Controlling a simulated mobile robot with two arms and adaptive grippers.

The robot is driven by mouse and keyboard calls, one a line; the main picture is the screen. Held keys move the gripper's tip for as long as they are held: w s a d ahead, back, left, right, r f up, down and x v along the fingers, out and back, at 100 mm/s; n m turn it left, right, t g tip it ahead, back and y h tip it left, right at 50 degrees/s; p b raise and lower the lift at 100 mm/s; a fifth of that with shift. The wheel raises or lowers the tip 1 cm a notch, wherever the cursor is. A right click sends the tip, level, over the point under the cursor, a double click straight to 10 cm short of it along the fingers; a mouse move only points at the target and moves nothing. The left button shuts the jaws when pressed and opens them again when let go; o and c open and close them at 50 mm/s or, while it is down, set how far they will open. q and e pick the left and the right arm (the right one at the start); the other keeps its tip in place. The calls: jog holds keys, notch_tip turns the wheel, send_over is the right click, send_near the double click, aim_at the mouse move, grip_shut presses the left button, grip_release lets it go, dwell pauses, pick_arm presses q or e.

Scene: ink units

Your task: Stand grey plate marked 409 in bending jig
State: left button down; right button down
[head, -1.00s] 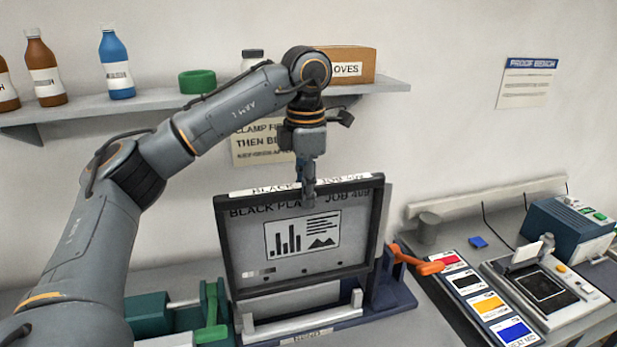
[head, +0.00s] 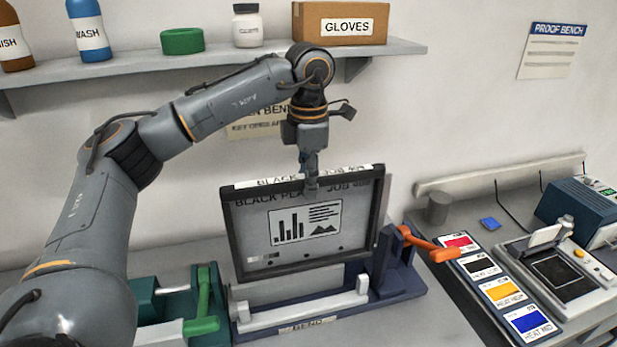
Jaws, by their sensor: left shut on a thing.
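The grey plate marked 409 (head: 345,243) has a dark border, printed charts and the words "BLACK PLATE JOB 409". It hangs upright, slightly turned, from my left gripper (head: 311,188), which is shut on its top edge near the middle. The bending jig (head: 405,283) is a dark blue base with a pale bar (head: 300,312) along its front and an orange-handled lever (head: 432,247) at its right. The plate is over or behind the pale bar, with a visible gap between its lower edge and the bar. I cannot tell whether it touches the jig. My right gripper is not in view.
A green clamp device (head: 204,300) stands left of the jig. Colour cards (head: 503,293) and a proofing device (head: 555,270) are at the right. A shelf (head: 225,62) with bottles and a gloves box (head: 340,22) runs behind my arm.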

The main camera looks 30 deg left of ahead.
pick_arm(q)
notch_tip(320, 180, down, 12)
jog(key=b, duration=0.8)
jog(key=shift+f, duration=0.25)
jog(key=shift+f+b, duration=0.4)
jog(key=shift+d, duration=0.1)
dwell(0.3)
jog(key=c, duration=1.1)
grip_release()
notch_tip(320, 180, up, 12)
